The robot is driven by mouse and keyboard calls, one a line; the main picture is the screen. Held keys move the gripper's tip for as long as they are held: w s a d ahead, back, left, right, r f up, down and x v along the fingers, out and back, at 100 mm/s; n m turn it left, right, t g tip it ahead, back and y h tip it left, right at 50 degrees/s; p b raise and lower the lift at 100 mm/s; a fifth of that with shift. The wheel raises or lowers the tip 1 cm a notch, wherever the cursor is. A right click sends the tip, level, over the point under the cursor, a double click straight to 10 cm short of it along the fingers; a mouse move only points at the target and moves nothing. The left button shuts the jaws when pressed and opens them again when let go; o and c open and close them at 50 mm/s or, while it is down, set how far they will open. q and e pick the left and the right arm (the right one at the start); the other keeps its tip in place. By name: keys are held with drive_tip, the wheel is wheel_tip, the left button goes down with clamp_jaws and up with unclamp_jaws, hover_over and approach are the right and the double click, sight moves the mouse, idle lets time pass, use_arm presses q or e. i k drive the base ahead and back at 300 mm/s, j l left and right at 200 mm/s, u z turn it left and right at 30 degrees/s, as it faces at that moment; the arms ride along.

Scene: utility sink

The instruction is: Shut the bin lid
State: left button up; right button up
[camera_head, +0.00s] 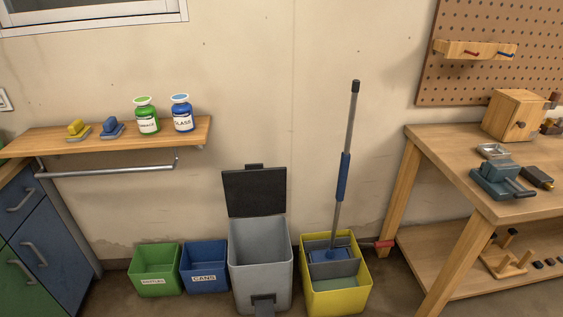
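The grey bin (261,262) stands on the floor near the bottom middle of the head view. Its dark lid (254,192) is open and stands upright at the back rim. A dark pedal (263,303) shows at the bin's lower front. The inside of the bin is mostly hidden by its front wall. Neither of my grippers is in the head view.
A yellow mop bucket (338,295) with an upright mop (344,165) stands just right of the bin. Blue (205,278) and green (155,284) boxes stand left. A wooden workbench (450,150) is at right, a shelf (110,145) upper left. Floor space around the bin is narrow.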

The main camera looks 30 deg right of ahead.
sight(255, 190)
drive_tip(key=i+j+z, duration=0.35)
drive_tip(key=i, duration=0.2)
drive_tip(key=i+j+z, duration=0.35)
drive_tip(key=i, duration=0.15)
